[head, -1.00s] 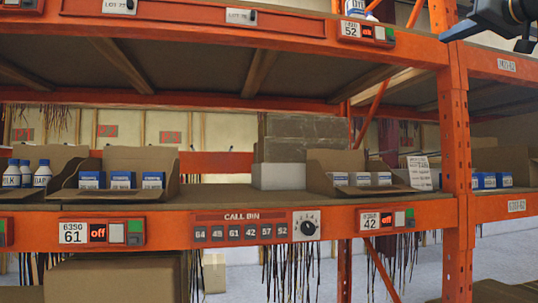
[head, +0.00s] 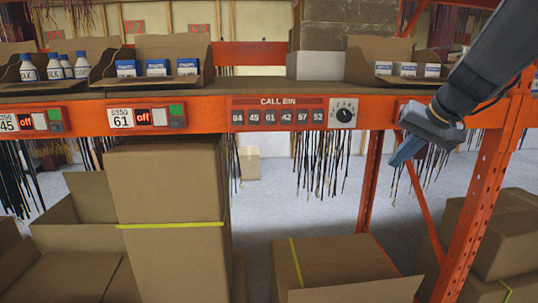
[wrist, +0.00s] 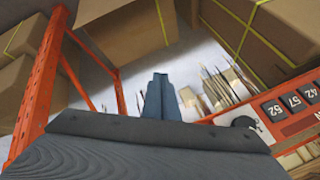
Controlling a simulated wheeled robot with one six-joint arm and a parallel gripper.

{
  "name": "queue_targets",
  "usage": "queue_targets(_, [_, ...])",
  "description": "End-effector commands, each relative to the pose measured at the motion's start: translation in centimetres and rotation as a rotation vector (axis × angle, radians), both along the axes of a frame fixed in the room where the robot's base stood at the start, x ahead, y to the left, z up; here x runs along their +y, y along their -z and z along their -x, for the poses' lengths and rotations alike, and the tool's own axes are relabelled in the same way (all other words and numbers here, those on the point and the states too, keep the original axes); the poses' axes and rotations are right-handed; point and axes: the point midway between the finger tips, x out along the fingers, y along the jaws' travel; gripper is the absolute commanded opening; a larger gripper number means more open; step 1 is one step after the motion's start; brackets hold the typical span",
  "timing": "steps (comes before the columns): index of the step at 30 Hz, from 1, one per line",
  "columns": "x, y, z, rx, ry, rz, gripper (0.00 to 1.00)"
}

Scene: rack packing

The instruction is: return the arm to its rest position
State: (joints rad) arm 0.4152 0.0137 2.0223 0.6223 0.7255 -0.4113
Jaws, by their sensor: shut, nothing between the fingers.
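My gripper (head: 408,150) is in the right part of the head view, pointing down and left in front of the orange rack's shelf beam. It hides the right end of that beam and the label there. In the wrist view my gripper's fingers (wrist: 160,82) are together with nothing between them, pointing over the floor and the boxes below the shelf.
The orange shelf beam (head: 200,116) carries the call bin panel (head: 290,114). Open cartons of small blue-and-white boxes (head: 157,68) and bottles (head: 60,67) stand above it. Cardboard boxes (head: 165,185) fill the lower level. An orange upright (head: 478,200) stands right of my gripper.

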Motion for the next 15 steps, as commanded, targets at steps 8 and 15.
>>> queue_targets(8, [9.0,14.3,10.0,0.299,-0.170,0.136,0.00])
queue_targets(15, [12.8,21.5,19.1,0.451,-0.329,0.273,0.00])
